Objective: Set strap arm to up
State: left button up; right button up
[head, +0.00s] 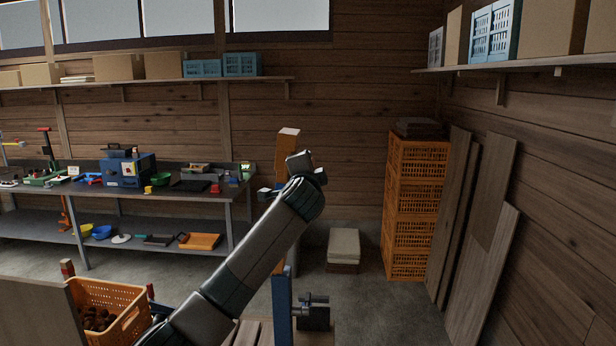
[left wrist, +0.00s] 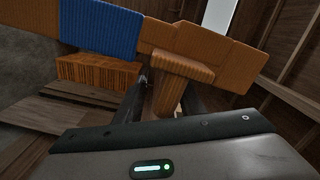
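An upright post stands in front of me in the head view, with an orange wooden upper part (head: 288,143) and a blue lower part (head: 282,302). In the left wrist view a long orange beam with a blue band (left wrist: 102,30) crosses the top, seemingly this post seen tilted. A short orange wooden piece with a wider head (left wrist: 182,66), probably the strap arm, sticks out toward the camera. My left gripper (head: 303,166) is beside the post's upper part. Its dark fingers (left wrist: 160,100) stand apart on either side of the short piece, with a gap at the left finger.
A dark vise-like device (head: 313,313) is beside the post's blue part. An orange crate (head: 131,318) of chestnuts stands at lower left. A workbench (head: 215,195) with tools lies behind left; stacked orange crates (head: 411,214) and leaning boards (head: 484,232) are at right. Floor between is mostly clear.

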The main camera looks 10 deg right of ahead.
pick_arm(q)
jog(key=shift+b+v, duration=0.55)
jog(key=shift+v, duration=0.45)
jog(key=b+v, duration=0.6)
jog(key=v, duration=0.9)
jog(key=shift+s+a+f, duration=0.1)
jog(key=shift+s+f, duration=0.05)
